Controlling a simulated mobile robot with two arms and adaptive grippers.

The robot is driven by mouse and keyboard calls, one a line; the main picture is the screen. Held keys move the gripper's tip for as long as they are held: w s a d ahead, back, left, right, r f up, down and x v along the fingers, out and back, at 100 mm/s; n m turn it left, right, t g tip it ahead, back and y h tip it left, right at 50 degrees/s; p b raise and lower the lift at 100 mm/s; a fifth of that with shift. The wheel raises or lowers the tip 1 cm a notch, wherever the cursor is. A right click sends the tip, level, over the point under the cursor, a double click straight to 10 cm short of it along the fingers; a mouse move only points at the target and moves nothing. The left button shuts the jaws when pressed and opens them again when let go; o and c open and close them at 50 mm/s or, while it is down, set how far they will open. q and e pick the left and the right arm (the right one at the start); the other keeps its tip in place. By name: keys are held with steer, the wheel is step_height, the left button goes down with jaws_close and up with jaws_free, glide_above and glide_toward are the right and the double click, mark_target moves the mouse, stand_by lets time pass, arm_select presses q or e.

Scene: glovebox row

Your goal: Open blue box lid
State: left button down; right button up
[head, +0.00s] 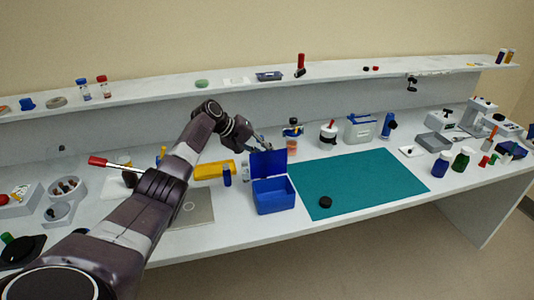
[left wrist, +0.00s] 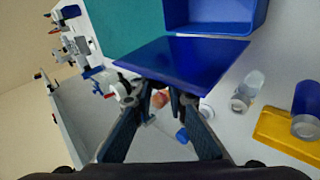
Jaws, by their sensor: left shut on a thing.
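The blue box (head: 274,197) stands on the bench at the left edge of the teal mat. Its blue lid (head: 268,164) is raised and stands roughly upright at the back of the box. The box's inside shows from the front and is also partly seen in the left wrist view (left wrist: 215,14). My left gripper (head: 264,147) is at the lid's top edge, behind the box. In the left wrist view its fingertips (left wrist: 172,92) are shut on the edge of the lid (left wrist: 180,60). The fingertips are partly hidden by the lid. My right gripper is not in view.
The teal mat (head: 358,184) is mostly bare, with a black puck (head: 325,202) near its front edge. A yellow block (head: 212,171) and a small blue bottle (head: 227,176) stand left of the box. An orange-topped jar (head: 292,148) is close behind the lid.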

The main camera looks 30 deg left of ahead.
arm_select(q)
steer(key=shift+a+f, duration=0.1)
steer(key=c, duration=1.9)
jaws_free()
steer(key=shift+a+f, duration=0.1)
steer(key=shift+c, duration=0.2)
steer(key=shift+s+r, duration=0.1)
steer(key=shift+r, duration=0.15)
steer(key=v, duration=1.1)
steer(key=shift+s+a+r, duration=0.15)
